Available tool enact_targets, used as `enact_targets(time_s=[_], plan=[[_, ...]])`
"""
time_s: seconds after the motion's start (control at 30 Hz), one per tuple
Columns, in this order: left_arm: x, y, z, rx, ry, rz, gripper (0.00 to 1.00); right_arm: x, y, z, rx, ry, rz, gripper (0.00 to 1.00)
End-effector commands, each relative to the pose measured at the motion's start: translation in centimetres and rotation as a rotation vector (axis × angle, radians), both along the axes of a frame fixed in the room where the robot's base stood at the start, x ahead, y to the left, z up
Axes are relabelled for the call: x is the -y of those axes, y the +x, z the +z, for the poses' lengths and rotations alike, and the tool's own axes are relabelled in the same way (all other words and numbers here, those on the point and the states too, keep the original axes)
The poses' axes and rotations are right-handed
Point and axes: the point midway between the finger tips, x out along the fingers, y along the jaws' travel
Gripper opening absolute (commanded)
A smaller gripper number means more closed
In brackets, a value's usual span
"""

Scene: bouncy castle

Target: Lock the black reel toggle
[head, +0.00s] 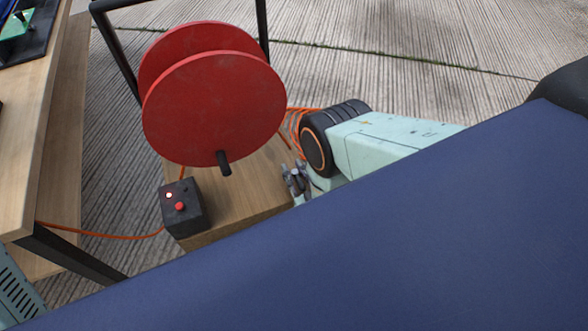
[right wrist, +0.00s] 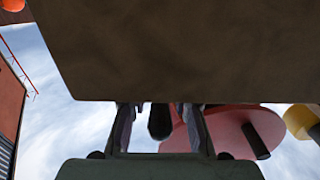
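In the head view a red reel (head: 215,105) hangs in a black frame above a wooden block, with a black handle peg (head: 223,162) on its near face. My right gripper (head: 296,174) is at the block's right side, below and right of the reel, with its fingers apart. In the right wrist view its fingers (right wrist: 158,125) stand either side of a dark rounded piece (right wrist: 160,121); I cannot tell whether this is the reel toggle or whether they touch it. The red reel (right wrist: 232,125) shows behind, to the right. My left gripper is not in view.
A black box (head: 184,207) with a red button and a lit lamp is at the front left of the wooden block (head: 235,200). Orange cable (head: 105,236) runs left from it towards a wooden table (head: 35,120). A brown surface (right wrist: 180,50) fills the top of the wrist view.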

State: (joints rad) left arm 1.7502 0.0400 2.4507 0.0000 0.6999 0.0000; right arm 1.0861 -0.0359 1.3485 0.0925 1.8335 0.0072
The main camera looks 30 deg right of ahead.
Motion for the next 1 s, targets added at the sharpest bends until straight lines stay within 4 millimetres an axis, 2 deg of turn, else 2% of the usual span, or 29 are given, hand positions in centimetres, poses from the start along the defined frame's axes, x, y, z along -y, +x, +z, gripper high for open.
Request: enact_targets(time_s=[0.03, 0.27, 0.67, 1.0], plan=[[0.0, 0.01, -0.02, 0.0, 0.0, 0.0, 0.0, -0.01, 0.02, -0.01, 0.0, 0.0, 0.0, 0.18], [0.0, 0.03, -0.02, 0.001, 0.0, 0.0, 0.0, 0.0, 0.11, -0.01, 0.0, 0.0, 0.0, 0.0], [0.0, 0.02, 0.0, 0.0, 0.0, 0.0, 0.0, 0.09, 0.28, 0.04, 0.001, -0.001, 0.015, 0.0], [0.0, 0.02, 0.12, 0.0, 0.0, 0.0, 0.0, 0.24, 0.34, 0.1, 0.003, -0.003, 0.19, 0.0]])
